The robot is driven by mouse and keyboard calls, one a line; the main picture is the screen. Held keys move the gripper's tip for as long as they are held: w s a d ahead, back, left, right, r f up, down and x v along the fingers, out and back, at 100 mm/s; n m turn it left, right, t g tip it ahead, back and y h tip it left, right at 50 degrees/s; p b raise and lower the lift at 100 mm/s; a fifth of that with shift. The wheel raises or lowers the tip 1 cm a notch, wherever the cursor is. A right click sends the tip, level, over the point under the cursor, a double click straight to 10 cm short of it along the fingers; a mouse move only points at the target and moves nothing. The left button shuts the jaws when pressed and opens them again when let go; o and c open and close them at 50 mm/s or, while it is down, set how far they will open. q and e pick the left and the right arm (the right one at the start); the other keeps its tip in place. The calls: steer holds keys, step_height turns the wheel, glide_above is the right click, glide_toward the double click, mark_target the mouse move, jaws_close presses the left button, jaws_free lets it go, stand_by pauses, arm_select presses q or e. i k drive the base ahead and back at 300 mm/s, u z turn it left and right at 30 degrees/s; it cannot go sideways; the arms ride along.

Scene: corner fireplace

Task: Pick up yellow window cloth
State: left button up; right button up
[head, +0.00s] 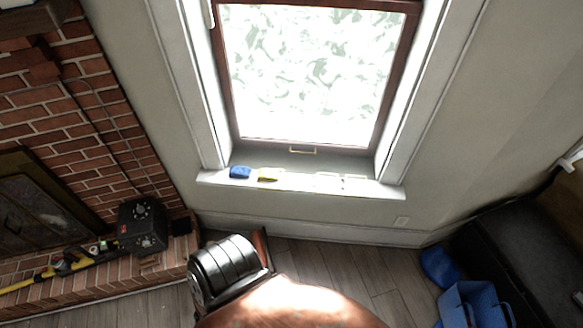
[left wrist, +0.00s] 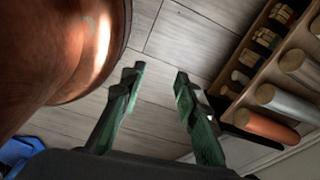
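The yellow window cloth (head: 268,174) is a small yellow piece on the white window sill (head: 300,182), near its left end. It lies just right of a small blue item (head: 240,172). My left gripper (left wrist: 158,78) shows in the left wrist view with its two green and dark fingers spread apart and nothing between them. Grey floorboards show behind the fingers, and the cloth is not in that view. Neither gripper shows in the head view, and my right gripper is in no view.
A brick fireplace (head: 95,125) with a black box (head: 142,228) stands at the left. Blue bags (head: 470,303) lie at the lower right by a dark seat (head: 530,240). A shelf with several cylinders (left wrist: 268,128) is close to the gripper's right. Open floor (head: 390,280) lies below the window.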

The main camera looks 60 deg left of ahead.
mark_target(267, 175)
steer(key=u, duration=0.1)
steer(key=i, duration=1.3)
steer(key=u, duration=1.25)
steer(key=i, duration=0.8)
steer(key=u, duration=1.15)
steer(key=i, duration=0.2)
steer(key=u, duration=0.15)
